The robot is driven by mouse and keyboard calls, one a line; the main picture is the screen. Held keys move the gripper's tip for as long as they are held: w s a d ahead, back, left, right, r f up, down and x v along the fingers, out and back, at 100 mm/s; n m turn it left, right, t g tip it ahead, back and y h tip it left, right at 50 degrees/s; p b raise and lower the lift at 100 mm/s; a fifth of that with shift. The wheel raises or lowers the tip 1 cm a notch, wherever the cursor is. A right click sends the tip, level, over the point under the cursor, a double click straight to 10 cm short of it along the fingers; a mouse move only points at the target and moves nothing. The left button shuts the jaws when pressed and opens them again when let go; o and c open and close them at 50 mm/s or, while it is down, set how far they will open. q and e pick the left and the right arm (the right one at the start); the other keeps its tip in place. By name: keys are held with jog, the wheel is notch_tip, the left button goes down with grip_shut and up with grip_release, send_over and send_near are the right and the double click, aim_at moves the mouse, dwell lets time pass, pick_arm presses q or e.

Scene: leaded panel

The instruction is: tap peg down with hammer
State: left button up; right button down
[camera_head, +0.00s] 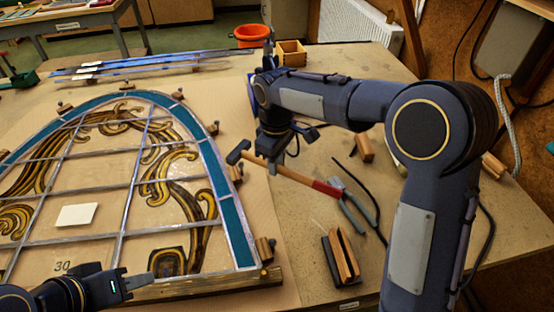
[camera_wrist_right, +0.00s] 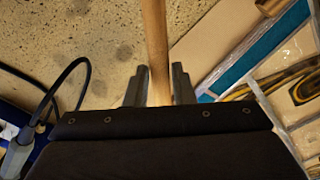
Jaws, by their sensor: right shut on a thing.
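A hammer with a dark head (camera_head: 238,152) and a wooden handle (camera_head: 290,173) with a red end is held over the table, right of the panel. My right gripper (camera_head: 275,158) is shut on its handle; in the right wrist view the handle (camera_wrist_right: 155,40) runs between the two fingers (camera_wrist_right: 158,88). Small wooden pegs or blocks stand around the leaded panel's border, one at the right edge (camera_head: 236,173), one above it (camera_head: 212,128) and one at the lower right (camera_head: 265,248). I cannot tell which peg is meant. My left gripper (camera_head: 143,283) is at the lower left, its opening unclear.
The arched leaded panel (camera_head: 232,212) lies on the table, with a paper card (camera_head: 76,215) on it. Pliers (camera_head: 352,205), a slotted wooden block (camera_head: 341,257) and a small block (camera_head: 363,147) lie to the right. A wooden box (camera_head: 291,53) stands at the back.

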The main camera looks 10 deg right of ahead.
jog(key=shift+r, duration=0.1)
dwell(0.3)
notch_tip(320, 180, down, 3)
jog(key=shift+f+b, duration=0.2)
jog(key=shift+b, duration=0.75)
jog(key=shift+r, duration=0.1)
jog(key=shift+r+p, duration=1.45)
jog(key=shift+r, duration=0.05)
jog(key=shift+f, duration=0.1)
